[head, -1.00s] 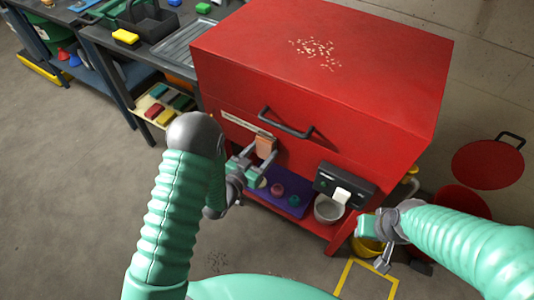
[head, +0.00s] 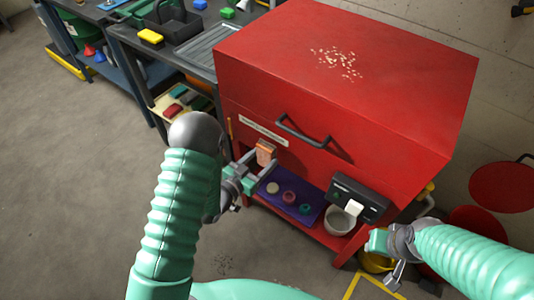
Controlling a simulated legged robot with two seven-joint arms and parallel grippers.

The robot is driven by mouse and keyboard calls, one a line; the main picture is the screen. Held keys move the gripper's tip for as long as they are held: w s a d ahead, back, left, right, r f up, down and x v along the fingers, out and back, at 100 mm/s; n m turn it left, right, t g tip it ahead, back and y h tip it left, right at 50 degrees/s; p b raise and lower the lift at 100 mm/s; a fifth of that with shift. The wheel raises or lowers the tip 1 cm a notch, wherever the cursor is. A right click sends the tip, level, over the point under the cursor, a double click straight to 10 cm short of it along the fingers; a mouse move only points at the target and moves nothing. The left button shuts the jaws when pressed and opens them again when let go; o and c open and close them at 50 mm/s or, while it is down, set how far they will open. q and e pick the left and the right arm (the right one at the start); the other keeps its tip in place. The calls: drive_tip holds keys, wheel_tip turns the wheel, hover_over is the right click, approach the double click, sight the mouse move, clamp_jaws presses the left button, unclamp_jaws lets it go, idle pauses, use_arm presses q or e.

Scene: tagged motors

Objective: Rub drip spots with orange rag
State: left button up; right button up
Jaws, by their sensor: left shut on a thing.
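My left gripper (head: 258,172) is shut on a small orange-brown rag (head: 265,153). It holds the rag in front of the red cabinet's front face, below the left end of the handle; I cannot tell whether the rag touches the face. A patch of pale speckles (head: 338,63) lies on top of the red cabinet (head: 400,70), well above and behind the rag. Small dark specks (head: 222,265) show on the floor near my base. My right gripper (head: 392,262) is low at the right, beside the cabinet's front leg, and its jaw opening is unclear.
A dark handle (head: 303,132) sticks out of the cabinet front. The shelf below holds a purple mat (head: 305,214) with small round items, and a bowl (head: 340,220) under a dark dispenser (head: 357,198). A dark workbench (head: 150,58) stands at the left. Floor at the left is clear.

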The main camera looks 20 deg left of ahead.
use_arm(q)
drive_tip(key=shift+v, duration=1.25)
drive_tip(key=shift+f, duration=0.25)
drive_tip(key=v, duration=0.3)
drive_tip(key=shift+f, duration=0.25)
drive_tip(key=shift+d, duration=0.1)
drive_tip(key=shift+r+x, duration=0.2)
drive_tip(key=shift+x, duration=0.95)
drive_tip(key=shift+r+x, duration=0.15)
drive_tip(key=shift+x, duration=0.95)
drive_tip(key=shift+r+x, duration=0.2)
drive_tip(key=shift+x, duration=0.95)
drive_tip(key=shift+x, duration=1)
